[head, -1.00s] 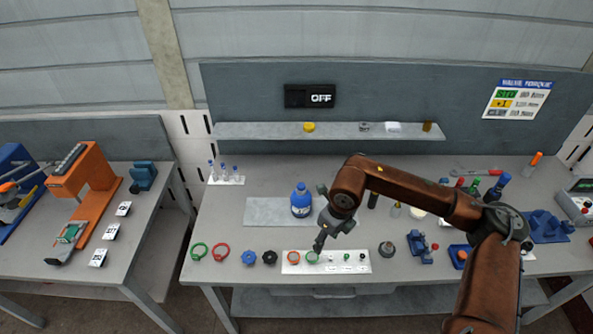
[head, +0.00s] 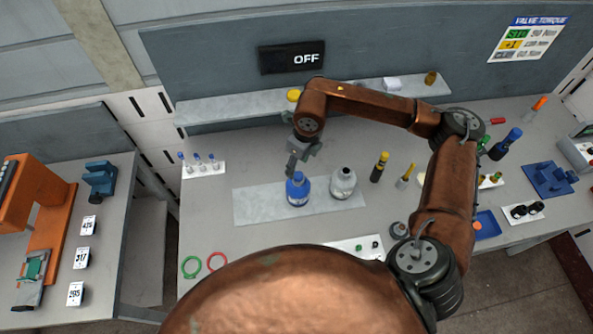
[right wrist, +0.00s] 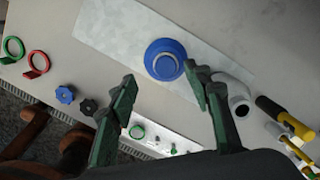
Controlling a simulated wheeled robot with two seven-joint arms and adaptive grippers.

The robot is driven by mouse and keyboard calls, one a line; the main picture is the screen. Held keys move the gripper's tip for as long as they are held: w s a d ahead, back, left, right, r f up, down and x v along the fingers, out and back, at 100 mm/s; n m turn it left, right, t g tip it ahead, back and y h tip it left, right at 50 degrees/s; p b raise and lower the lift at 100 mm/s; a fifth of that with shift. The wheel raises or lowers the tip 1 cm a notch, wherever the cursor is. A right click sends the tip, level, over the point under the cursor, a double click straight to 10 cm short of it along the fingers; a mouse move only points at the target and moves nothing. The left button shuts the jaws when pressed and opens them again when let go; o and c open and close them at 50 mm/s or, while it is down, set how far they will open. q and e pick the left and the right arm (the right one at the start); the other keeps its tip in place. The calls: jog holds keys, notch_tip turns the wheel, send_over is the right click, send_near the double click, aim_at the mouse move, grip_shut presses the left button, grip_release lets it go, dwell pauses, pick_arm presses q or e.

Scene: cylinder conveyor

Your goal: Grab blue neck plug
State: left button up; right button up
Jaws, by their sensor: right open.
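A blue bottle (head: 298,192) stands upright on a pale mat on the bench. The right wrist view shows it from above as a blue round top (right wrist: 165,59) with a grey ring at its centre. I cannot make out a separate blue neck plug; any plug would be at this top. My right gripper (head: 291,166) is just above and slightly left of the bottle in the head view. Its two dark green fingers (right wrist: 158,76) are spread and empty in the right wrist view, with the blue top beyond them. My left gripper is not in view.
A white-grey bottle (head: 343,183) stands close to the right of the blue one. Yellow-and-black tools (head: 379,167) stand further right. A blue knob (right wrist: 65,94), rings and a white tray of small parts (right wrist: 160,135) lie along the front. The mat (head: 255,205) is clear to the left.

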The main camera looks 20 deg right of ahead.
aim_at(298, 175)
jog(key=shift+f, duration=0.45)
jog(key=f, duration=0.1)
jog(key=f+p, duration=0.1)
jog(key=f, duration=0.1)
jog(key=f+p, duration=0.1)
jog(key=shift+w+d+f, duration=0.1)
jog(key=shift+d+f, duration=0.1)
jog(key=shift+d, duration=0.15)
jog(key=shift+f, duration=0.35)
jog(key=shift+w+f, duration=0.1)
jog(key=shift+f, duration=0.1)
jog(key=c, duration=0.9)
jog(key=shift+r, duration=0.15)
